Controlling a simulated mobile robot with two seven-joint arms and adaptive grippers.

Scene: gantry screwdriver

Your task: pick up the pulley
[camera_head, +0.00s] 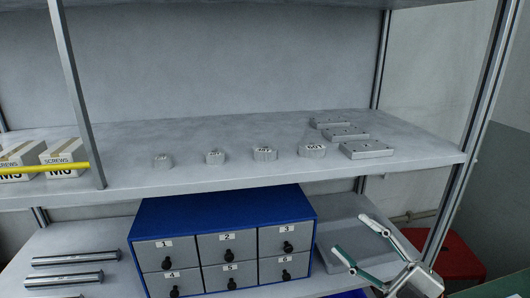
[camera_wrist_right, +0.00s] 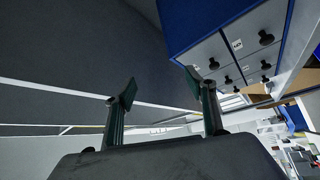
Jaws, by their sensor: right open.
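Several small rounded metal pieces with dark markings stand in a row on the upper shelf in the head view; they look like pulleys, but I cannot tell which one the task means. The largest pulley-like piece (camera_head: 312,150) is at the right of the row, with smaller ones (camera_head: 265,154), (camera_head: 215,157) and (camera_head: 162,160) to its left. My right gripper (camera_head: 352,236) is open and empty, below the shelf's front edge and right of the drawer cabinet. Its spread fingers also show in the right wrist view (camera_wrist_right: 161,90), with nothing between them. My left gripper is out of view.
A blue cabinet (camera_head: 220,212) with numbered drawers stands on the lower shelf. Flat metal blocks (camera_head: 367,149) sit right of the row. Screw boxes (camera_head: 63,158) are at left, metal rods (camera_head: 75,257) at lower left, and a red object (camera_head: 455,258) at lower right.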

